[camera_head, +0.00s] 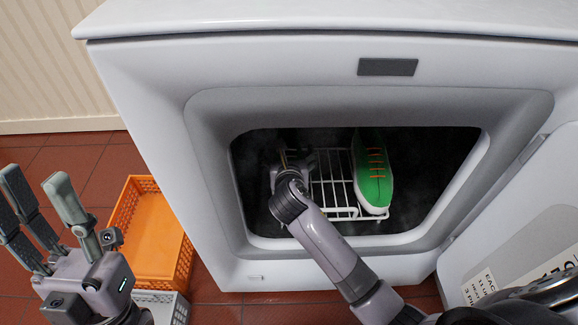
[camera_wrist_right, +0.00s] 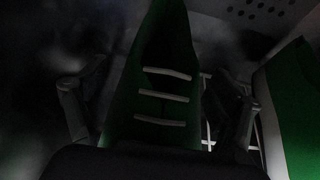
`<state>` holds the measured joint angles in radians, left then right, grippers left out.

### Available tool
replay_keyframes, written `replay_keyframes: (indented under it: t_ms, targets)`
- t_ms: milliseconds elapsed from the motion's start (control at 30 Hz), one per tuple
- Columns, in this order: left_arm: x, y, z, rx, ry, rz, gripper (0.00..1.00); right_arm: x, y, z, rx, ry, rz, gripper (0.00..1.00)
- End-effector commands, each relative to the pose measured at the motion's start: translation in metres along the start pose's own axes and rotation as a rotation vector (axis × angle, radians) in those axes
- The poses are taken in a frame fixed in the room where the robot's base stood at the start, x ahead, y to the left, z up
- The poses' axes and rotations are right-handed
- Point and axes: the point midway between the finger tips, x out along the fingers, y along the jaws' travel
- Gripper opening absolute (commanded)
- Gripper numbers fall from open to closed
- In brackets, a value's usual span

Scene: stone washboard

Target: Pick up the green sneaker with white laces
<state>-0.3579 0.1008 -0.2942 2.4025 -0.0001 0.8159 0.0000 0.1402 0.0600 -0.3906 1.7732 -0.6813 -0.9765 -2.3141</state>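The green sneaker with white laces (camera_wrist_right: 160,110) shows in the right wrist view, dim, with its laced front facing the camera. My right gripper (camera_head: 292,160) is inside the white machine's drum. In the wrist view its fingers are spread on either side of this sneaker, with dark gaps between. In the head view my gripper and the dark hide this sneaker. Another green sneaker, with orange laces (camera_head: 374,170), sits on the rack to the right; its side shows in the wrist view (camera_wrist_right: 296,110). My left gripper (camera_head: 38,188) is open and empty, outside the machine at the left.
A white wire rack (camera_head: 333,191) lies inside the machine's opening. The white machine (camera_head: 150,100) has its door (camera_head: 525,235) open at the right. An orange crate (camera_head: 150,235) and a grey crate (camera_head: 160,303) stand on the red tile floor near my left gripper.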

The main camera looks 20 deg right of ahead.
Motion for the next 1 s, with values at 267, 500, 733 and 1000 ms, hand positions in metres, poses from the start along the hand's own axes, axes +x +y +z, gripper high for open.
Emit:
replay_keyframes:
  t_ms: [267,500,733,1000]
  targets:
    - [0.0000,0.0000,0.0004,0.000,-0.002,0.000,0.40,0.0001,0.0001,-0.0001,0.000,0.000,0.000,0.66]
    - [-0.0001,0.0000,0.0006,0.000,-0.003,0.000,0.40,0.0001,0.0001,-0.0002,0.000,0.000,0.000,0.50]
    - [-0.0001,0.0000,0.0006,0.000,-0.003,0.000,0.40,0.0001,0.0001,-0.0002,0.000,0.000,0.000,0.35]
    - [-0.0001,-0.0001,0.0005,0.000,-0.003,0.000,0.40,0.0000,0.0003,0.0010,0.000,-0.002,0.001,0.25]
